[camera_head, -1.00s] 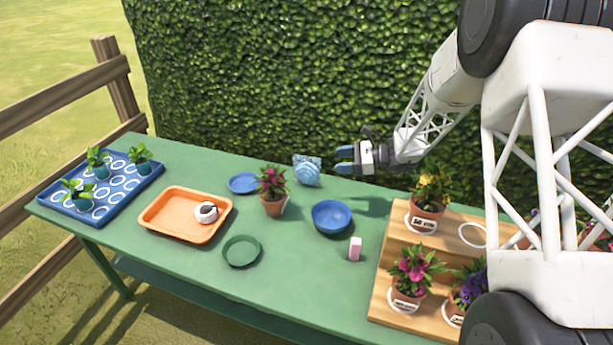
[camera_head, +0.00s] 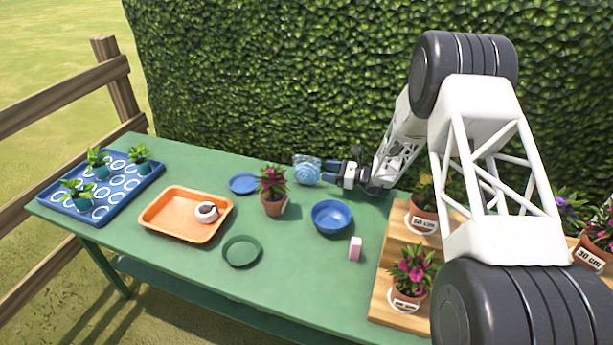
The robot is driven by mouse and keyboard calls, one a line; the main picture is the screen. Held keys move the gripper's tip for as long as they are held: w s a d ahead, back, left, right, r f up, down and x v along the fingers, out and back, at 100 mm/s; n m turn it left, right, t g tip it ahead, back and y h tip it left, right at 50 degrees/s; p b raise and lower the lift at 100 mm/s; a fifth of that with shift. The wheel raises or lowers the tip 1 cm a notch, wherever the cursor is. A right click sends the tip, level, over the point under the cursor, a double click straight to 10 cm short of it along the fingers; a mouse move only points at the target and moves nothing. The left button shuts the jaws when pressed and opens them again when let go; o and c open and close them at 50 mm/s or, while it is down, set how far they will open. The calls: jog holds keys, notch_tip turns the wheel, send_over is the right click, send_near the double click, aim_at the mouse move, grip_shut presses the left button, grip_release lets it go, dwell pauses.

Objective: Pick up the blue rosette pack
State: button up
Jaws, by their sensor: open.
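The blue rosette pack (camera_head: 306,170) is a light blue packet with a round rosette, near the back edge of the green table. My gripper (camera_head: 328,172) is low at the table's back edge, just right of the pack. The jaws are open. The fingertips overlap the pack in this view, so I cannot tell whether they touch it or stand around it.
A blue saucer (camera_head: 244,183) and a potted pink flower (camera_head: 274,205) stand left of the pack. A blue bowl (camera_head: 331,222) is in front of my gripper. A wooden stand (camera_head: 386,282) with labelled pots is on the right. The hedge (camera_head: 270,80) rises behind.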

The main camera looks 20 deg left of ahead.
aim_at(308, 168)
jog(key=shift+a, duration=0.1)
jog(key=shift+s+a, duration=0.15)
jog(key=shift+a, duration=1.05)
jog(key=shift+a, duration=0.1)
jog(key=shift+s+a, duration=0.2)
jog(key=shift+a, duration=1.05)
jog(key=shift+s+a, duration=0.15)
jog(key=shift+a, duration=1.1)
jog(key=shift+c, duration=0.2)
jog(key=c, duration=0.9)
